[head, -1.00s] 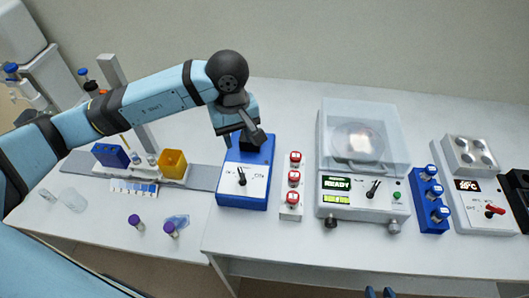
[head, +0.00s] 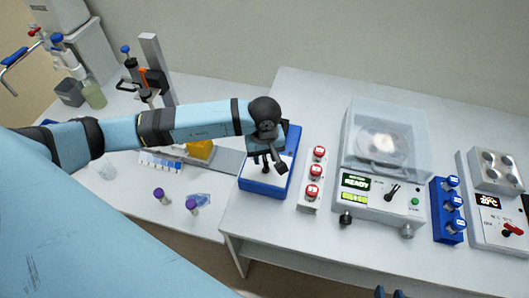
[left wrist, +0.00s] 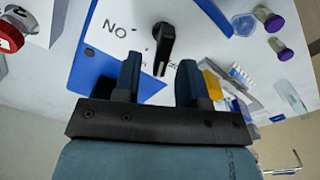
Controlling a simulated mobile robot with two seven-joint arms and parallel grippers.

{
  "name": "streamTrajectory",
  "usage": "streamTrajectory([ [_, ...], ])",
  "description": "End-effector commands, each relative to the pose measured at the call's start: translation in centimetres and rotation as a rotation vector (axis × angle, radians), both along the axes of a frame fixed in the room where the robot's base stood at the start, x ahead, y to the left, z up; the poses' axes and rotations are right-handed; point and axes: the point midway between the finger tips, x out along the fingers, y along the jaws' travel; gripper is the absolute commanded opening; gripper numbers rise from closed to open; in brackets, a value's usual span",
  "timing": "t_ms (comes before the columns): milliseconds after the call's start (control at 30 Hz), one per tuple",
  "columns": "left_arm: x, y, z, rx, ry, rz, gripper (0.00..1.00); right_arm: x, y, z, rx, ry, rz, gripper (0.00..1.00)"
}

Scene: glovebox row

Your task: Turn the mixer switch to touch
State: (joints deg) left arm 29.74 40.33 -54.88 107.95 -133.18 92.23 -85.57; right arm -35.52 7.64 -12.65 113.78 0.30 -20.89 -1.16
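The mixer (head: 259,188) is a blue box with a white panel, left of centre in the head view. My left gripper (head: 267,165) is over its panel and largely hides the switch there. In the left wrist view, the black switch (left wrist: 163,42) is a lever on the white panel, near an upside-down "ON" label; other lettering is partly covered. My left gripper (left wrist: 158,70) is open, its two fingertips apart just short of the switch, with nothing between them. The tips of my right gripper (head: 388,293) show at the bottom edge of the head view, apart and empty.
Purple-capped vials (head: 159,194) lie front left.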

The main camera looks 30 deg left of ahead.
Motion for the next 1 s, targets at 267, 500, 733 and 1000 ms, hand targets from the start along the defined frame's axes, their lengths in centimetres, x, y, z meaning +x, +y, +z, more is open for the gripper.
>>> streamTrajectory([
  [267,0.0,0.0,-0.3,-0.001,-0.001,0.000,0.38,0.0,0.0,0.0,0.001,0.000,-0.001,0.38],
  [500,0.0,0.0,-0.3,-0.001,-0.001,0.000,0.00,0.0,0.0,0.1,0.001,0.000,-0.001,0.38],
  [733,0.1,0.0,-0.6,0.000,-0.003,-0.026,0.00,0.0,0.1,-0.8,0.002,0.000,0.000,0.38],
  [1000,0.4,-0.2,-1.0,0.002,-0.006,-0.232,0.00,-0.1,0.7,-5.4,0.013,0.008,0.011,0.38],
])
